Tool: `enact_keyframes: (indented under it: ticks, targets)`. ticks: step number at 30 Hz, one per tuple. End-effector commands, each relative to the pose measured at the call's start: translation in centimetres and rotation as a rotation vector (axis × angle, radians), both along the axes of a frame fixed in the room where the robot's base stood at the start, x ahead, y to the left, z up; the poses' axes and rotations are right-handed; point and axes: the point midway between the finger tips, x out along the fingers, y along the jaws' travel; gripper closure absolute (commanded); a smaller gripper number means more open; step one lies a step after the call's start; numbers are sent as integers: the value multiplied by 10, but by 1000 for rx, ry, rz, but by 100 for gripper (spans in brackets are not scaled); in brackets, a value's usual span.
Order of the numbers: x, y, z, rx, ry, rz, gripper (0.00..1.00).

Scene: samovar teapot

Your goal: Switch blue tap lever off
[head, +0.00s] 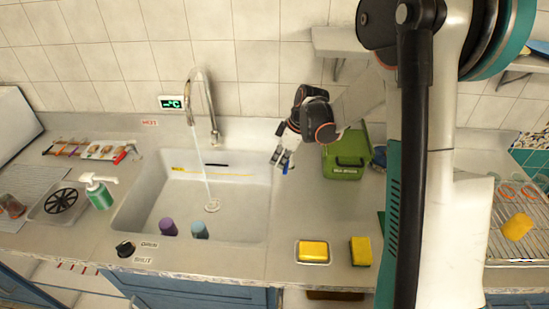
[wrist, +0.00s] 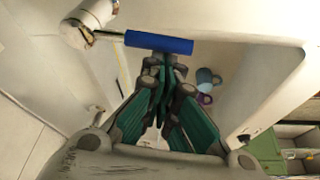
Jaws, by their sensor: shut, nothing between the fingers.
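The blue tap lever (wrist: 159,42) is a short blue cylinder on a thin rod from the pale metal tap body (wrist: 92,20), at the top of the wrist view. In the head view a small blue part of it (head: 285,169) shows below my gripper (head: 282,158), at the sink's right rim. In the wrist view my gripper (wrist: 164,68) is shut and empty. Its fingertips are right by the lever's middle; I cannot tell whether they touch it. The curved faucet (head: 203,98) stands behind the sink, and a stream of water (head: 204,165) runs from it.
The sink (head: 135,203) holds a purple cup (head: 168,228) and a blue cup (head: 200,230). A green box (head: 343,171) stands right of my gripper. Yellow sponges (head: 361,251) lie at the front right. A soap bottle (head: 99,193) stands on the left. Tiled wall closes the back.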

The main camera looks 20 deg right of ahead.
Motion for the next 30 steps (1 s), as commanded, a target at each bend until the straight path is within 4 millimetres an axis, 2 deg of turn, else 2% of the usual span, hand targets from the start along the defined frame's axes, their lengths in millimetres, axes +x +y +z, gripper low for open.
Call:
enact_keyframes:
  ticks: [24,30]
  targets:
    - [-6,-7,0,-1,1,-3,100]
    - [-2,2,2,-1,0,0,100]
